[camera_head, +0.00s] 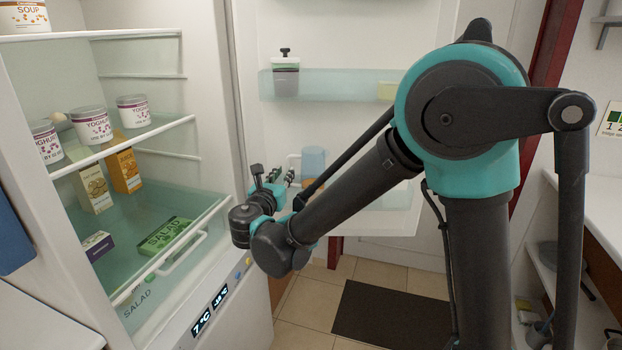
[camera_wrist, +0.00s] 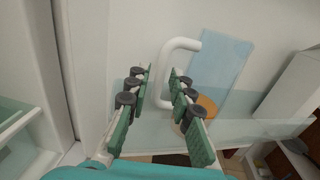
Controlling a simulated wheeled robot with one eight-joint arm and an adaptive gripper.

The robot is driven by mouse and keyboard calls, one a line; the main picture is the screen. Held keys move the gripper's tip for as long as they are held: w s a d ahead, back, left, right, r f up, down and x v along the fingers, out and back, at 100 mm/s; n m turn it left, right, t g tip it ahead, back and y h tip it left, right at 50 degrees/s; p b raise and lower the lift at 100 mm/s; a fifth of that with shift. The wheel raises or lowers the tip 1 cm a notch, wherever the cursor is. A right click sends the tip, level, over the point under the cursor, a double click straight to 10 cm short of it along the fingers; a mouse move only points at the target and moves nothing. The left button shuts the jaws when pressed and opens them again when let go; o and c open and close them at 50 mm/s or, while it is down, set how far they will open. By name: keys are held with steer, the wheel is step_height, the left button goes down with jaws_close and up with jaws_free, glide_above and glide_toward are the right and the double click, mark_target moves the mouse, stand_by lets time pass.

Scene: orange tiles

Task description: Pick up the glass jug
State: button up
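The glass jug (camera_head: 313,158) is pale blue and see-through, with some orange showing low in it. It stands in the lower shelf of the open fridge door. Its white handle (camera_head: 293,158) faces left, toward my gripper (camera_head: 279,175). In the wrist view the jug (camera_wrist: 221,68) is beyond the right finger. The handle's bend shows ahead of and between the fingertips of my gripper (camera_wrist: 160,76). The fingers are apart with nothing gripped. I cannot tell whether either finger touches the handle. My arm hides part of the jug's lower right in the head view.
The fridge door (camera_head: 330,30) stands open, with a lidded container (camera_head: 286,75) on its upper shelf. Yoghurt tubs (camera_head: 91,125), cartons (camera_head: 126,170) and a salad box (camera_head: 166,235) are in the fridge at left. A dark mat (camera_head: 385,315) lies on the floor.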

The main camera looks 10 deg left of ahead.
mark_target(287, 169)
steer(key=w, duration=0.4)
steer(key=shift+d, duration=0.1)
jaws_close()
